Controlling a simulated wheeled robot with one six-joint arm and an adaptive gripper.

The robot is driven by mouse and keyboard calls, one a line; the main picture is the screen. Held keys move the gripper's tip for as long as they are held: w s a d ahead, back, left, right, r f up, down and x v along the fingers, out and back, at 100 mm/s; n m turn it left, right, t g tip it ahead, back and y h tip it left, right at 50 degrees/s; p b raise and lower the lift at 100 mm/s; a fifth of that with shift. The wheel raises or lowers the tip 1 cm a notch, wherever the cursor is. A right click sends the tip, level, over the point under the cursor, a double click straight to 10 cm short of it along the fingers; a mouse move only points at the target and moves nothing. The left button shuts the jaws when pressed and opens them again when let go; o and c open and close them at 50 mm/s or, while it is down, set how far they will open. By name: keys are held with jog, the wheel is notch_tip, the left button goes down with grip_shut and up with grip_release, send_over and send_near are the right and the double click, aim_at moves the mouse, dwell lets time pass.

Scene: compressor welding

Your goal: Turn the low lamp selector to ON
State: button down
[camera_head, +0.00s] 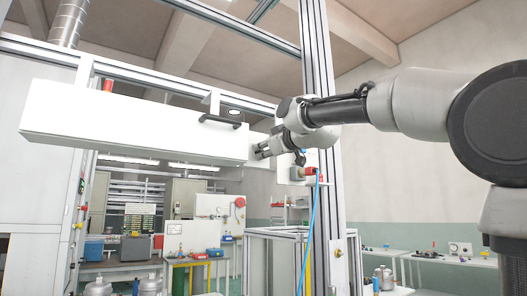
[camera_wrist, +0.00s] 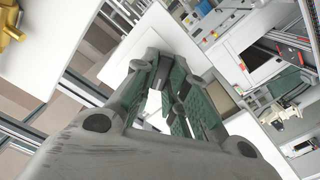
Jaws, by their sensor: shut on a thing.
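My gripper (camera_head: 260,152) is at the right end of the long white housing, in front of a small white panel (camera_head: 259,139). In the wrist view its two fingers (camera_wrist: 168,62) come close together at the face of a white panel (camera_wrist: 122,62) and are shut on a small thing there. This fits the low lamp selector, but the fingers hide it, so its shape and its pointer's direction cannot be read.
The long white housing (camera_head: 135,128) with a black handle (camera_head: 220,121) is left of my gripper. A metal upright post (camera_head: 318,70) and a small box with a red button (camera_head: 310,171) are close on the right. A blue hose (camera_head: 309,235) hangs below. Benches stand behind.

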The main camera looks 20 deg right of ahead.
jog(key=m, duration=0.5)
jog(key=shift+w+d+f, duration=0.1)
jog(key=m, duration=0.6)
jog(key=shift+d+f, duration=0.1)
dwell(0.4)
jog(key=c, duration=1.4)
grip_release()
jog(key=shift+w, duration=0.1)
jog(key=shift+c, duration=0.2)
